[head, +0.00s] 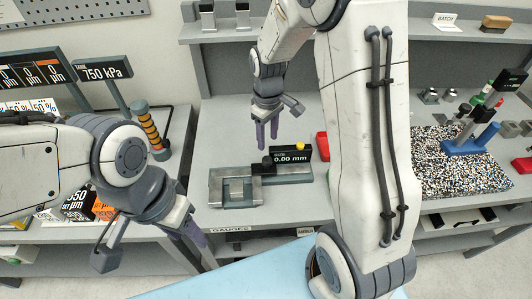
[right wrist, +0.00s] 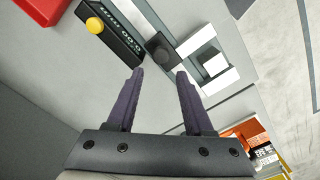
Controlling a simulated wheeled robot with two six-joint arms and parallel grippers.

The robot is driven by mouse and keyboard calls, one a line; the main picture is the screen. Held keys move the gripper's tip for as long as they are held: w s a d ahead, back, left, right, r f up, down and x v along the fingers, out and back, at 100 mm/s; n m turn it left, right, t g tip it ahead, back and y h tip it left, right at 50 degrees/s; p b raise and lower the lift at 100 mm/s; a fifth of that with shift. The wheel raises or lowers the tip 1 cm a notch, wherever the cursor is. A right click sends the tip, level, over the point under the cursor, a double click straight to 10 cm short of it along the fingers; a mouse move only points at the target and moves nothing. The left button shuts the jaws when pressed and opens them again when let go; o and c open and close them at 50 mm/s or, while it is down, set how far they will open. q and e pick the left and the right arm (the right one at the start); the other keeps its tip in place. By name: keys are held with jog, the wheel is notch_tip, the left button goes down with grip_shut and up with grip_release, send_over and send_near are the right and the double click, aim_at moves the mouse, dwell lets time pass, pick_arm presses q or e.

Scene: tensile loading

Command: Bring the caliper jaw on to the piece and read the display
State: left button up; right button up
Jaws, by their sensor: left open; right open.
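The caliper (head: 285,176) lies on the grey bench, its grey jaws at the left and a dark slider with a round black knob (right wrist: 161,49) near the middle. Its black display (head: 290,155) reads 0.00 mm and carries a yellow button (right wrist: 94,25). Pale blocks (right wrist: 215,81) show by the jaws; I cannot tell which is the piece or whether a jaw touches it. My right gripper (head: 267,135) is open and empty above the caliper; its fingertips (right wrist: 160,76) point towards the knob, apart from it. My left gripper (head: 197,250) is open, low at the left, away from the caliper.
A red tray (right wrist: 42,8) is beside the display. A shelf (head: 235,32) runs along the back. A speckled mat (head: 440,170) with a blue stand (head: 470,140) is at the right. A post with orange rings (head: 150,128) stands left.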

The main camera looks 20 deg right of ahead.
aim_at(267, 159)
notch_tip(267, 159, down, 9)
jog(key=shift+a+r+p, duration=0.1)
jog(key=shift+r+p, duration=0.1)
jog(key=shift+p, duration=0.65)
